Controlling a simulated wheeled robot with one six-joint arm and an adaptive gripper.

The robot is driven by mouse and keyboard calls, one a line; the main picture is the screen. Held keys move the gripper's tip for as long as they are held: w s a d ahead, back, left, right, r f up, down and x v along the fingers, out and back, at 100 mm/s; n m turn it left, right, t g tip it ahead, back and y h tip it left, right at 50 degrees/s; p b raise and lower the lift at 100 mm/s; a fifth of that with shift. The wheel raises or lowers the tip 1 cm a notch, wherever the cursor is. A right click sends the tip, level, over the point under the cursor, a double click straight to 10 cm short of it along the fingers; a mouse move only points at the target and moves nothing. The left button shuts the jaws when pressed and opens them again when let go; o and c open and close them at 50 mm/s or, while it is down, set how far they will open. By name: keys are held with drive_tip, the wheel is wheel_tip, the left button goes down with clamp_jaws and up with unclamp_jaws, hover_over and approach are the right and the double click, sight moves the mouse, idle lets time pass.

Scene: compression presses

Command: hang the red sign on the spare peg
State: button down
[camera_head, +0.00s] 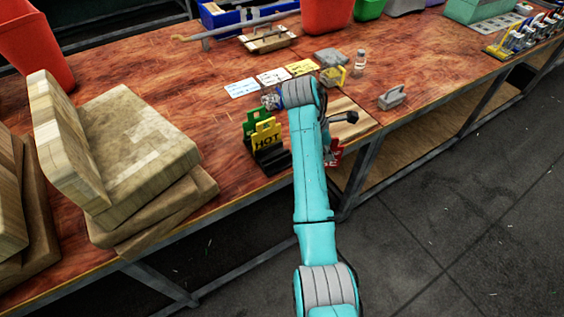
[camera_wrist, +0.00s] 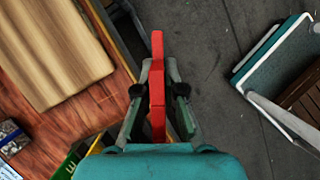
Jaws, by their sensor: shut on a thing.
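The red sign (camera_wrist: 158,85) stands edge-on between the two fingers of my gripper (camera_wrist: 158,92) in the wrist view, and the fingers are shut on it. In the head view, part of the red sign (camera_head: 335,158) shows just right of my teal arm, near the table's front edge; the arm hides the rest and most of the gripper. A yellow sign marked HOT (camera_head: 267,138) and a green sign (camera_head: 253,119) are on a black stand (camera_head: 276,164) left of my arm. I cannot make out the spare peg.
A light wooden board (camera_head: 347,112) lies right of my arm. Stacked wooden blocks (camera_head: 139,150) fill the table's left side. A grey handled block (camera_head: 392,97), clear bottle (camera_head: 360,62) and several cards (camera_head: 272,76) lie behind. Open floor lies right of the table.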

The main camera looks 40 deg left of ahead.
drive_tip(key=s+a+r+n+y, duration=0.1)
drive_tip(key=s+a+r+n, duration=0.1)
drive_tip(key=a, duration=0.4)
drive_tip(key=s+a+r+n+t, duration=0.1)
drive_tip(key=s+a+r+n, duration=0.2)
drive_tip(key=a+r, duration=0.3)
drive_tip(key=shift+s+a+r+y, duration=0.35)
drive_tip(key=shift+s+a+y, duration=0.05)
drive_tip(key=shift+a, duration=0.3)
